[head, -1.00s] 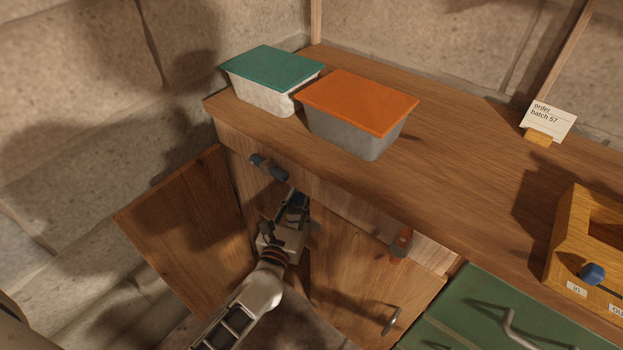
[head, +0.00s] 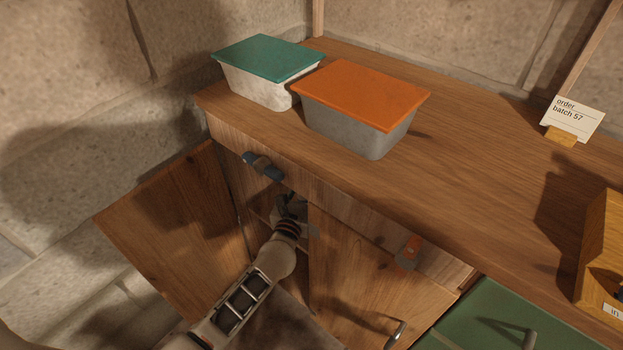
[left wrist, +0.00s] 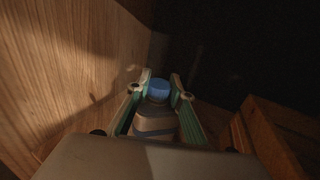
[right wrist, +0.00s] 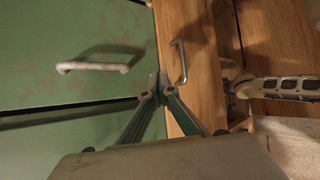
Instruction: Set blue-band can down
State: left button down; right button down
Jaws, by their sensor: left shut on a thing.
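The blue-band can (left wrist: 154,125) shows in the left wrist view, with a blue top and a blue stripe around its pale body. My left gripper (left wrist: 159,86) has one finger on each side of it and is shut on it. In the head view my left gripper (head: 290,205) is inside the open cupboard under the counter, partly in shadow; I cannot make out the can there. Whether the can touches the shelf is not clear. My right gripper (right wrist: 156,86) is empty, its fingertips together, in front of the cabinet fronts; it is outside the head view.
The cupboard's left door (head: 170,240) stands open; another wooden door (head: 365,285) is right of the opening. Above are a teal-lidded tub (head: 265,75), an orange-lidded tub (head: 360,110) and a card (head: 572,118). Green drawers (head: 490,325) stand at right. The cupboard interior is dark.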

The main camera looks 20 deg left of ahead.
pick_arm(q)
jog(key=shift+w+r, duration=0.1)
jog(key=shift+r, duration=0.2)
jog(key=shift+f, duration=0.3)
jog(key=c, duration=1.8)
grip_release()
pick_arm(e)
jog(key=shift+w+a+r, duration=0.25)
jog(key=shift+w+r, duration=0.2)
jog(key=shift+r, duration=0.1)
